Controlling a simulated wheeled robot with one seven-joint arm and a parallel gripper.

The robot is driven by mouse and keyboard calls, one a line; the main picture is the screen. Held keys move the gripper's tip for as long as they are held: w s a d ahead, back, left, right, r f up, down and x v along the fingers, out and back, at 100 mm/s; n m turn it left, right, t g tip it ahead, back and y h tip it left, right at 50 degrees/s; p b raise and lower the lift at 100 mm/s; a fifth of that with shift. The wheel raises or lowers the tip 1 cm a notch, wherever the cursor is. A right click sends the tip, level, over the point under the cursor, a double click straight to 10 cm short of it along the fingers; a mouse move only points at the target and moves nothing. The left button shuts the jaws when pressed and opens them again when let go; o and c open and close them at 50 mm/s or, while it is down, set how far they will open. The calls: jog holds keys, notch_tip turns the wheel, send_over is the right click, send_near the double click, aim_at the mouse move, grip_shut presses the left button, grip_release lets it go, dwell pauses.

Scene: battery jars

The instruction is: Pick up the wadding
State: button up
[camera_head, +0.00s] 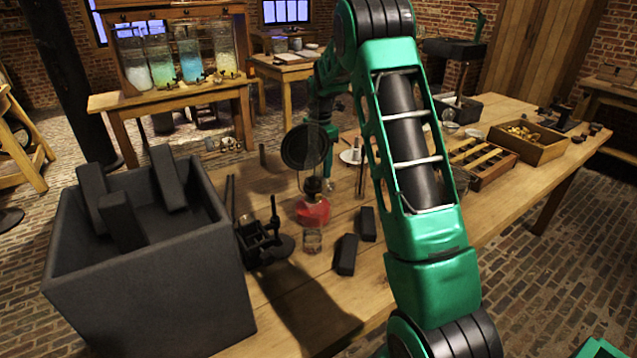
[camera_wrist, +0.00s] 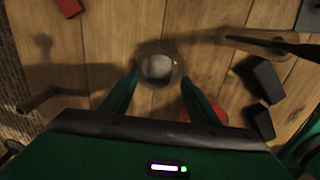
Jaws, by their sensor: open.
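A pale, greyish-white round lump (camera_wrist: 158,66) shows in the wrist view, inside or under a clear round glass rim. It looks like the wadding, but I cannot tell for sure. My gripper (camera_wrist: 159,77) is open, with one green finger to each side of this lump in the picture. I cannot tell how far the fingers are above it, and no contact shows. In the head view my gripper is mostly lost among my arm and the glassware, and I cannot pick out the wadding there.
Two black blocks (camera_head: 347,255) lie on the wooden bench (camera_head: 400,262). A red-based glass item (camera_head: 312,210) and a small clear glass (camera_head: 312,241) stand close by. A black clamp-like stand (camera_head: 262,240) and a large dark box (camera_head: 150,285) are at left; wooden trays (camera_head: 527,143) are at right.

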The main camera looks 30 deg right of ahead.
notch_tip(320, 180, down, 4)
jog(key=shift+w+f, duration=0.15)
jog(key=c, duration=1.2)
notch_tip(320, 180, up, 18)
jog(key=o, duration=0.5)
jog(key=c, duration=0.3)
